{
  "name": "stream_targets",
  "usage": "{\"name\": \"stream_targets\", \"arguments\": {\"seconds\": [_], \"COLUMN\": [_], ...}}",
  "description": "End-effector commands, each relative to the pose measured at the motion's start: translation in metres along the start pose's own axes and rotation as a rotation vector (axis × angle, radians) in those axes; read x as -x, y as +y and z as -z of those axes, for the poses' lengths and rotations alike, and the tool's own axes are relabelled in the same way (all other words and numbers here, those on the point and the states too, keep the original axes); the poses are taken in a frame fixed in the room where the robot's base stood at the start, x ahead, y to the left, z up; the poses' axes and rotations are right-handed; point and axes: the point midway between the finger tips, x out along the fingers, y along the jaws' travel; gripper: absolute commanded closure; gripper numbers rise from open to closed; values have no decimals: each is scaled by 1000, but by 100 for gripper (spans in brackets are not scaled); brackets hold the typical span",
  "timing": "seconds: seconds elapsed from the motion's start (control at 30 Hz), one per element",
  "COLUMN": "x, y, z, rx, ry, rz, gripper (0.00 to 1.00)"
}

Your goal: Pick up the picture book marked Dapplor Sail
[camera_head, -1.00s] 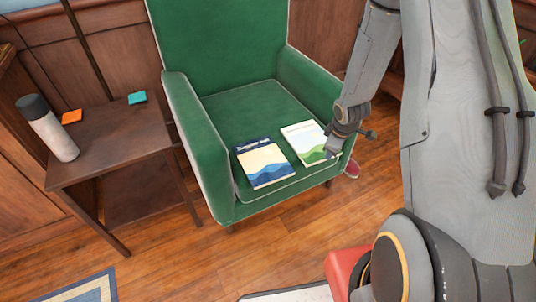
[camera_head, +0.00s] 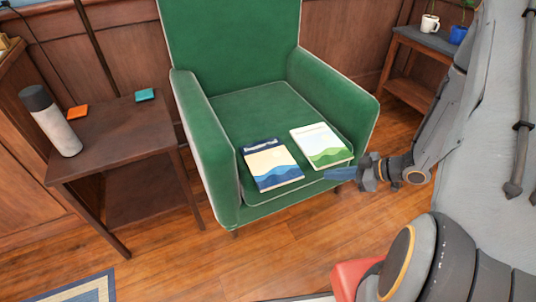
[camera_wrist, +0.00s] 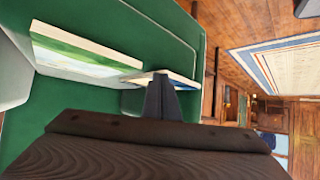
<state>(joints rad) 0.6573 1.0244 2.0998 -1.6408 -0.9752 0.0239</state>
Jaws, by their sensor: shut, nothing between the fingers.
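Two picture books lie flat on the green armchair's seat. The left book (camera_head: 272,165) has a dark title band, a cream sky and blue waves. The right book (camera_head: 321,146) is white with green hills. Their titles are too small to read surely. My gripper (camera_head: 338,174) is shut and empty at the seat's front right edge, just in front of the right book, its fingers pointing left. In the wrist view, the shut fingers (camera_wrist: 163,97) partly cover the blue book (camera_wrist: 180,82), and the green-hill book (camera_wrist: 85,57) shows at the left.
The green armchair (camera_head: 230,60) has raised arms on both sides of the seat. A dark side table (camera_head: 115,130) at left holds a flask (camera_head: 52,122), an orange coaster (camera_head: 77,112) and a teal coaster (camera_head: 145,95). Another small table (camera_head: 425,40) at right holds a mug (camera_head: 429,23).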

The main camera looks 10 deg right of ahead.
Motion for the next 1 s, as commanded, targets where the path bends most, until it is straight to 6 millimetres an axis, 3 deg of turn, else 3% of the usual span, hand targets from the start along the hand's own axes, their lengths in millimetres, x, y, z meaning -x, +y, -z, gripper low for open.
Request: {"name": "stream_targets", "arguments": {"seconds": [1.0], "x": [-165], "y": [-1], "z": [111], "rx": [6], "ry": [-3], "rz": [2], "gripper": [100]}}
